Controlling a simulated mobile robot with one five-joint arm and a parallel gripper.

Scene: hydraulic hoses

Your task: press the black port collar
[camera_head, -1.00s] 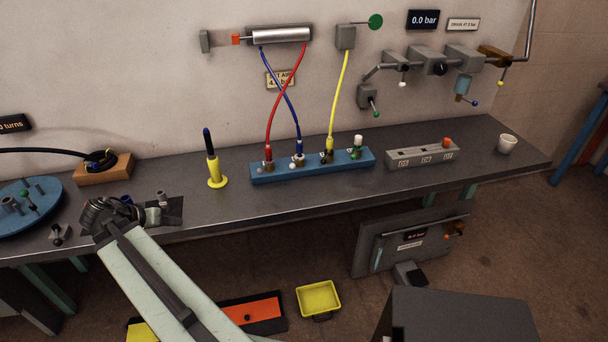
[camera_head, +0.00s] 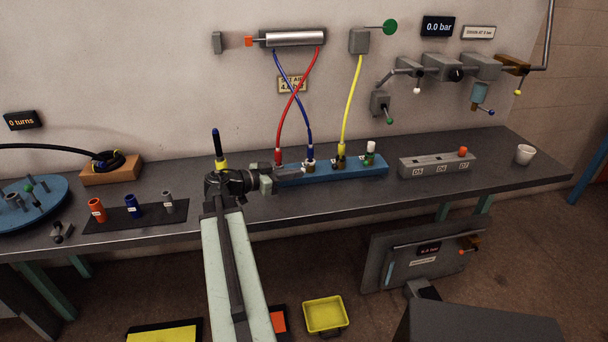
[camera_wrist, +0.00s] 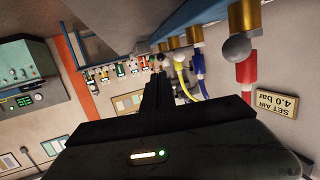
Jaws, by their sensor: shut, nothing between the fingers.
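The blue port block (camera_head: 350,172) stands on the bench with several ports in a row. A red hose (camera_head: 281,130), a blue hose (camera_head: 294,97) and a yellow hose (camera_head: 351,100) run down to it, and a white-topped green fitting (camera_head: 370,152) stands at its right end. I cannot pick out a clearly black collar; the wrist view shows brassy collars (camera_wrist: 244,16) by the hose ends. My gripper (camera_head: 297,172) is shut and empty, pointing right along the front of the block's left part. Its dark fingers (camera_wrist: 158,95) show in the wrist view. Whether it touches a collar is unclear.
A dark mat (camera_head: 150,220) with orange, blue and grey cylinders lies left. A grey box (camera_head: 437,165) and a white cup (camera_head: 525,155) stand right. The bench front right of my arm is clear.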

